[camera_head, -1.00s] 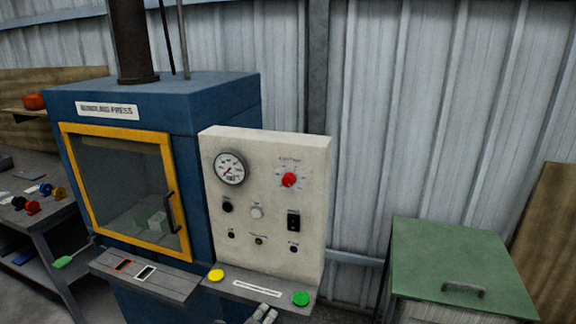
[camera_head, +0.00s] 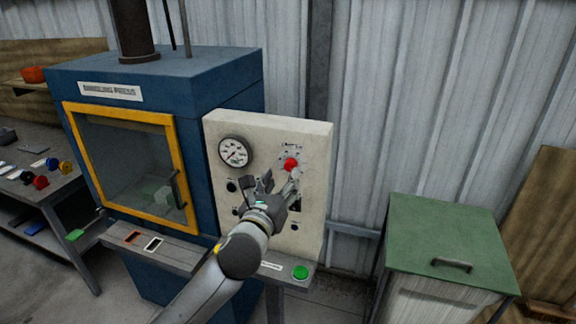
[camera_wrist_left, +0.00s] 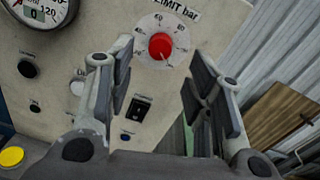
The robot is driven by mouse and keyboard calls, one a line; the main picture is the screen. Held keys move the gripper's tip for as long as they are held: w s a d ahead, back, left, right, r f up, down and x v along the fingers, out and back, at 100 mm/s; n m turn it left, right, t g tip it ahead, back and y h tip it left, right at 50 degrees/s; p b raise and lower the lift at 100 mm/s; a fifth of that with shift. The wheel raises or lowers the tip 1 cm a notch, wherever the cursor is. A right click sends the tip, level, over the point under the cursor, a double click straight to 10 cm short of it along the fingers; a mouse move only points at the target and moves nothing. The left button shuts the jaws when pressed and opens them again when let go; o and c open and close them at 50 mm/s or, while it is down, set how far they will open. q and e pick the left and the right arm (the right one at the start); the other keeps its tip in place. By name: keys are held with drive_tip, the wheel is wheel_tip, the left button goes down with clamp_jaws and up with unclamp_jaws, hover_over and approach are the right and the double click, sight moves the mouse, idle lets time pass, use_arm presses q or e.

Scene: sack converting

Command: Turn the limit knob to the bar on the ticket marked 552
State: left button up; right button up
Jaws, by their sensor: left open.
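The red limit knob (camera_head: 290,164) sits at the upper right of the cream control panel (camera_head: 310,240). In the left wrist view the knob (camera_wrist_left: 161,46) is on a white dial labelled "LIMIT bar", with numbers around it. My left gripper (camera_head: 280,182) is open and empty in front of the panel, just below the knob. In the wrist view its fingers stand either side of the knob's line, apart from it. Part of the panel is hidden behind my left arm. Tickets (camera_head: 153,244) lie on the press's front ledge, too small to read. My right gripper is out of view.
A round gauge (camera_head: 234,151) is left of the knob. A black switch (camera_wrist_left: 139,108) and small buttons are below it. The blue press (camera_head: 230,90) stands left, a green-lidded bin (camera_head: 440,225) right. A green button (camera_head: 301,272) is on the shelf.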

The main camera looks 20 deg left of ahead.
sight(289, 167)
use_arm(q)
drive_tip(key=w+p, duration=0.1)
drive_tip(key=w, duration=0.3)
drive_tip(key=shift+w+r, duration=0.15)
drive_tip(key=shift+w, duration=0.85)
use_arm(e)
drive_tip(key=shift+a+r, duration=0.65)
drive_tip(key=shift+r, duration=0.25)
use_arm(q)
clamp_jaws()
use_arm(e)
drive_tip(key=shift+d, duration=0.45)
